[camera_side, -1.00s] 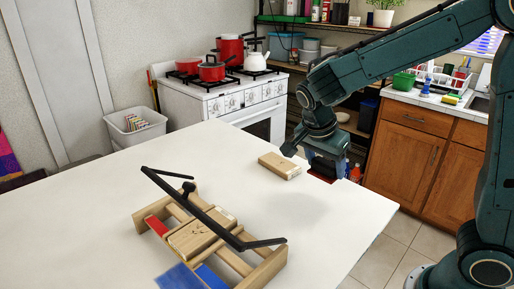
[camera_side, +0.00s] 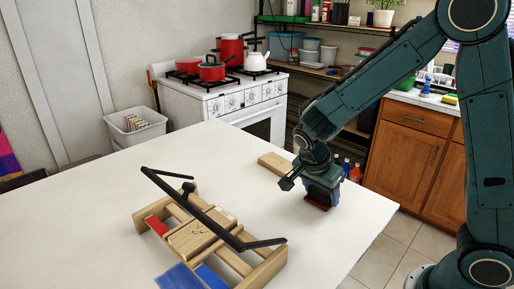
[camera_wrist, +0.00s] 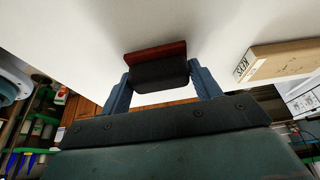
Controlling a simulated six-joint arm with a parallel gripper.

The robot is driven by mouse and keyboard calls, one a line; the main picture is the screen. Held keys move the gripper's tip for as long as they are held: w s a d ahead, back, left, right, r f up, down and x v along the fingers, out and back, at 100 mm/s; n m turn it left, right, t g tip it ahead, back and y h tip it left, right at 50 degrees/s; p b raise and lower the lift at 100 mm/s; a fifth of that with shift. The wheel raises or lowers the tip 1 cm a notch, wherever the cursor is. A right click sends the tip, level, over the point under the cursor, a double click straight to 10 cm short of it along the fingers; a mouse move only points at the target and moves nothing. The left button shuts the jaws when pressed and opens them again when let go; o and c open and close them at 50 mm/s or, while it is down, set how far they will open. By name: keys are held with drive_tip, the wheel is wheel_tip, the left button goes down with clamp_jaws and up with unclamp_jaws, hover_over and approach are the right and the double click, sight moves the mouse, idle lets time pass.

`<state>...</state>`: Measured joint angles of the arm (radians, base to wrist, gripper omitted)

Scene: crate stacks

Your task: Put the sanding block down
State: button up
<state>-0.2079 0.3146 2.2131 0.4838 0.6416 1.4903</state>
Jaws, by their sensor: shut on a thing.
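The sanding block (camera_side: 317,205) is black above with a dark red base. The block is low over the white table (camera_side: 345,225), at the right part of the top. I cannot tell whether its red base touches the table.
A pale wooden block (camera_side: 274,163) lies close behind and left of my gripper; its printed end shows in the wrist view (camera_wrist: 275,62). A wooden frame with a black bar (camera_side: 210,225) stands at the front left. The table between is clear.

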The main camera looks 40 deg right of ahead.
drive_tip(key=shift+f, duration=0.2)
drive_tip(key=o, duration=1.1)
drive_tip(key=v, duration=1.2)
drive_tip(key=shift+r, duration=0.1)
